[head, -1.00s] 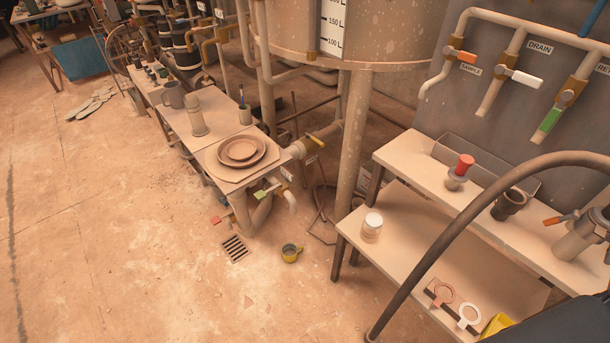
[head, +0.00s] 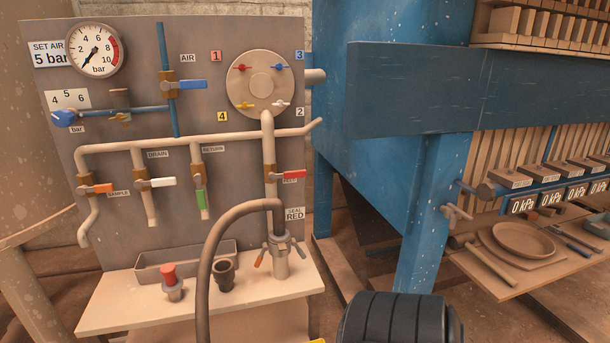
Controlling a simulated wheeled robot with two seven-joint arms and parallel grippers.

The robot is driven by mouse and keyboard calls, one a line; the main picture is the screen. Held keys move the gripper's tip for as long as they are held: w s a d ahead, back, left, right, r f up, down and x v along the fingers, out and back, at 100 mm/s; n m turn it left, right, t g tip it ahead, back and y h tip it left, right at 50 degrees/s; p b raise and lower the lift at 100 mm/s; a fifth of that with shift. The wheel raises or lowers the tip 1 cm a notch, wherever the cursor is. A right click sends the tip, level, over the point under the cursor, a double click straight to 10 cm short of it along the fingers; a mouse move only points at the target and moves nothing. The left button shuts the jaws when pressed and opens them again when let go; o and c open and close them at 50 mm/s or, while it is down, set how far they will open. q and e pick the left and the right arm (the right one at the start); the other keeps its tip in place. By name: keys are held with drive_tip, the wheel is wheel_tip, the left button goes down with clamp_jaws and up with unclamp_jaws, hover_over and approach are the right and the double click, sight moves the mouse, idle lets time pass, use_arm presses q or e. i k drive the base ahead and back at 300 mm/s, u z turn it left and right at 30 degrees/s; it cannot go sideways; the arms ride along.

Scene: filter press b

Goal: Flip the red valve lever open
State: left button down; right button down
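A valve with a red lever (head: 292,174) sits on the vertical pipe at the right side of the grey panel (head: 120,240). The lever points right, crosswise to the pipe. A smaller red lever (head: 239,68) is on the round manifold (head: 262,82) above.
Orange, white, green and blue levers are on the panel's other pipes. A thick hose (head: 205,270) arches in front of the panel to the coupling (head: 280,258) on the bench (head: 130,310). A blue press frame (head: 420,215) stands on the right.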

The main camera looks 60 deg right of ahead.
sight(290, 174)
drive_tip(key=z, duration=1.65)
drive_tip(key=i, duration=0.9)
drive_tip(key=u, duration=0.65)
